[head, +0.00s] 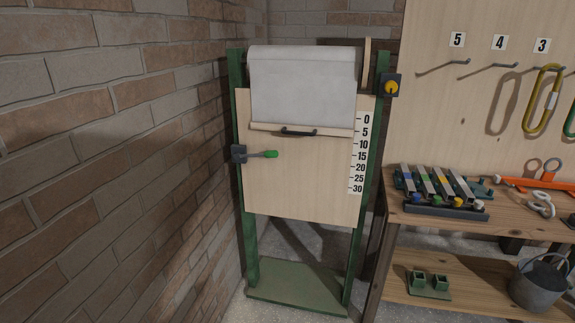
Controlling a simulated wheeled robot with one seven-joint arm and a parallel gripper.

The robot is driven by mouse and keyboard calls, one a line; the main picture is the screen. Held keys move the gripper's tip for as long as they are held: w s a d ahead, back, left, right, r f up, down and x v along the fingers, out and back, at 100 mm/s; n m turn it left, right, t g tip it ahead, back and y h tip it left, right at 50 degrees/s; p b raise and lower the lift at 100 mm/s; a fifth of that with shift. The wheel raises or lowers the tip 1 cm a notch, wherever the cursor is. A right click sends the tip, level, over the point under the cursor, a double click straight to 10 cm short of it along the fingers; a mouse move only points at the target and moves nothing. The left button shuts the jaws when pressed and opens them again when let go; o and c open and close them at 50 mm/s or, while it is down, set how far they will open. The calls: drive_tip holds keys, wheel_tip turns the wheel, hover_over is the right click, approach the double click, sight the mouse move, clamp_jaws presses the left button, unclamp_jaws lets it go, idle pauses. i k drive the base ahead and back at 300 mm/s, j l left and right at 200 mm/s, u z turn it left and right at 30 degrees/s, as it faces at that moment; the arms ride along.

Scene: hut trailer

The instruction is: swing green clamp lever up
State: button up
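The green clamp lever (270,154) has a green grip on a grey rod. It sticks out to the right, about level, from a dark block (238,154) on the left post of a green-framed stand. The lever lies in front of the wooden board (300,195), at the left below the roller sheet's dark handle. My gripper is not in the head view.
A white sheet (302,85) hangs from the stand's top, beside a 0–30 scale (358,155). A yellow knob (391,87) is on the right post. A brick wall (110,150) is close on the left. A workbench (480,222) with tools stands on the right.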

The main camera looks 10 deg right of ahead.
sight(268, 153)
drive_tip(key=i+l+u, duration=0.15)
drive_tip(key=i, duration=0.25)
drive_tip(key=i+u, duration=0.2)
drive_tip(key=i, duration=0.15)
drive_tip(key=i+l+u, duration=0.1)
drive_tip(key=i+l, duration=0.35)
drive_tip(key=i, duration=0.15)
drive_tip(key=i+l, duration=0.5)
drive_tip(key=i+j+u, duration=0.05)
